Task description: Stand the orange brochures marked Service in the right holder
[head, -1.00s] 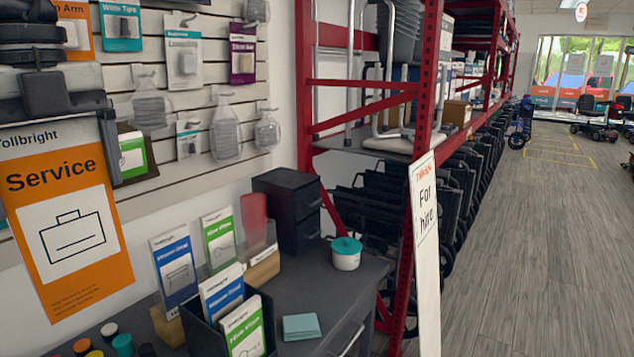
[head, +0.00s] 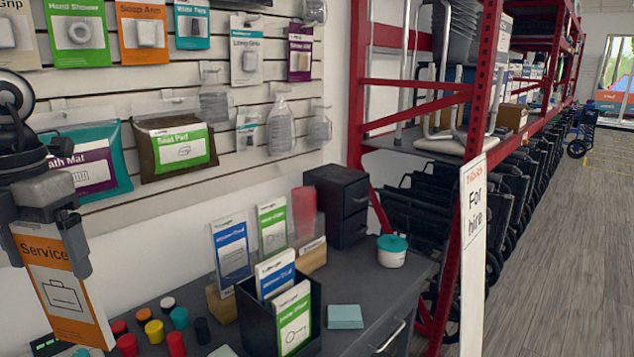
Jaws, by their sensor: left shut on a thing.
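My left gripper (head: 48,250) is at the left, shut on the orange and white Service brochure (head: 62,290). The brochure hangs tilted below the fingers, front left of the counter's holders; I cannot tell if it is one or several. On the dark counter a left holder with a wooden base holds a blue-headed brochure (head: 231,252). Beside it stands a green-headed brochure (head: 272,228). The right holder (head: 313,258) has a wooden base, with a red panel (head: 304,213) above it and no orange brochure visible. My right gripper is not in view.
A black box (head: 252,312) with blue and green brochures stands in front of the holders. Several coloured caps (head: 154,331) lie to its left. A black drawer unit (head: 341,205), a teal-lidded tub (head: 392,251) and a teal pad (head: 345,317) are to the right.

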